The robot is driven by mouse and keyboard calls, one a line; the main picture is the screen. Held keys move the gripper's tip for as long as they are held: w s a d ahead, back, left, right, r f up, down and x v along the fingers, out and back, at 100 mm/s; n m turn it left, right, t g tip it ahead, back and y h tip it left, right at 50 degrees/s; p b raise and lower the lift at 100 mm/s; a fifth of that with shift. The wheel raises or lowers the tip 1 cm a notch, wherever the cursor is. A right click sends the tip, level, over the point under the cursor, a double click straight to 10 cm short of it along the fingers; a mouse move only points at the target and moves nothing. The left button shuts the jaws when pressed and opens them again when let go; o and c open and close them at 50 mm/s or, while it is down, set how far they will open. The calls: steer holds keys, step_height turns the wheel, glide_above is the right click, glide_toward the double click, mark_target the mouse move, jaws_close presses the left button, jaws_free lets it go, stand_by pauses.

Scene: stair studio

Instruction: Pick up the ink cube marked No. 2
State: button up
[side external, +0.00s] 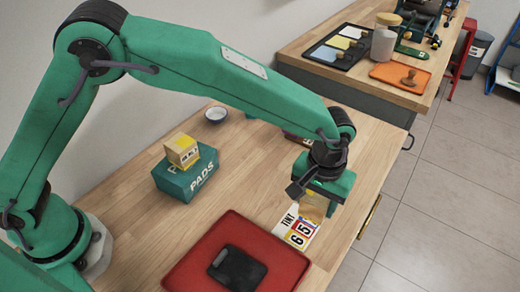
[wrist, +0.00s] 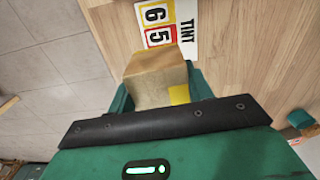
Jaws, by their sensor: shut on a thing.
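My gripper (side external: 322,192) is shut on a tan cube (side external: 313,208) with a yellow patch, at the right side of the wooden table. In the wrist view this cube (wrist: 155,76) sits between the green jaws. Its number does not show in either view. It is over or beside a TINT card (side external: 298,232) with figures 6 and 5; I cannot tell if it touches the table. A second tan cube (side external: 182,150) with a yellow top band rests on a green PADS box (side external: 187,178) at the left; its marking is too small to read.
A red tray (side external: 185,270) with a dark pad (side external: 237,268) stands at the front. A small bowl (side external: 215,114) is at the back. A dark block lies behind my gripper. Another bench (side external: 290,55) with trays and a jar stands beyond. The table's middle is clear.

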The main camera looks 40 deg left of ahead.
steer(key=s+d+r, duration=0.3)
steer(key=s+r, duration=0.3)
steer(key=s, duration=0.4)
steer(key=shift+s+r, duration=0.15)
steer(key=shift+s+a, duration=0.1)
